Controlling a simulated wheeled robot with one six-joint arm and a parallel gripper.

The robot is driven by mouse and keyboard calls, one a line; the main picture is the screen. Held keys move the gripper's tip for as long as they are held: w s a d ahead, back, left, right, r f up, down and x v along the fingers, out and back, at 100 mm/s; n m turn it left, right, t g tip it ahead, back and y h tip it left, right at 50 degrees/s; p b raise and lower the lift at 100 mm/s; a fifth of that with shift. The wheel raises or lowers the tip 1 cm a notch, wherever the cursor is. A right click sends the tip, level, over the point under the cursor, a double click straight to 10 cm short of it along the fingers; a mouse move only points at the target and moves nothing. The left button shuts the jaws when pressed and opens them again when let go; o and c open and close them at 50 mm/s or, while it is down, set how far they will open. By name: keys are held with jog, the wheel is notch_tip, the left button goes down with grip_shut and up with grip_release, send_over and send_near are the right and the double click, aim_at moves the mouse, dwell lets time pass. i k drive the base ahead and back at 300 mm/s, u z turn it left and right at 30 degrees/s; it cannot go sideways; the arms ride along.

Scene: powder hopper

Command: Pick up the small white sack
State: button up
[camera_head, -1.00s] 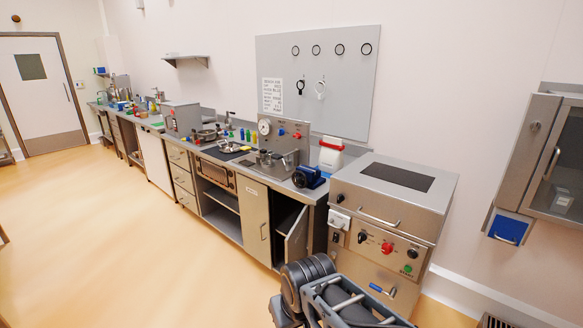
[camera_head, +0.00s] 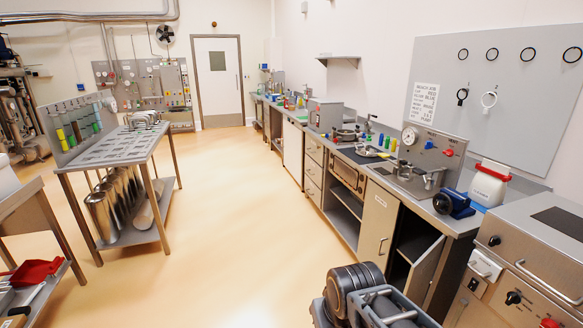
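A pale, elongated item (camera_head: 144,214) lies on the lower shelf of the middle table, too small to identify. Part of my folded arm shows at the bottom, right of centre. My gripper is not visible, so its state is hidden.
The steel counter (camera_head: 440,214) runs along the right wall, with a white red-topped container (camera_head: 489,184) and a blue device (camera_head: 453,203) on it. A cabinet door (camera_head: 426,268) stands open. A slotted table (camera_head: 110,150) stands left. The floor (camera_head: 235,215) between is clear.

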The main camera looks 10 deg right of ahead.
aim_at(486, 189)
jog(key=i, duration=2.05)
jog(key=z, duration=0.7)
jog(key=i, duration=0.95)
jog(key=z, duration=1.65)
jog(key=i, duration=0.85)
jog(key=z, duration=0.85)
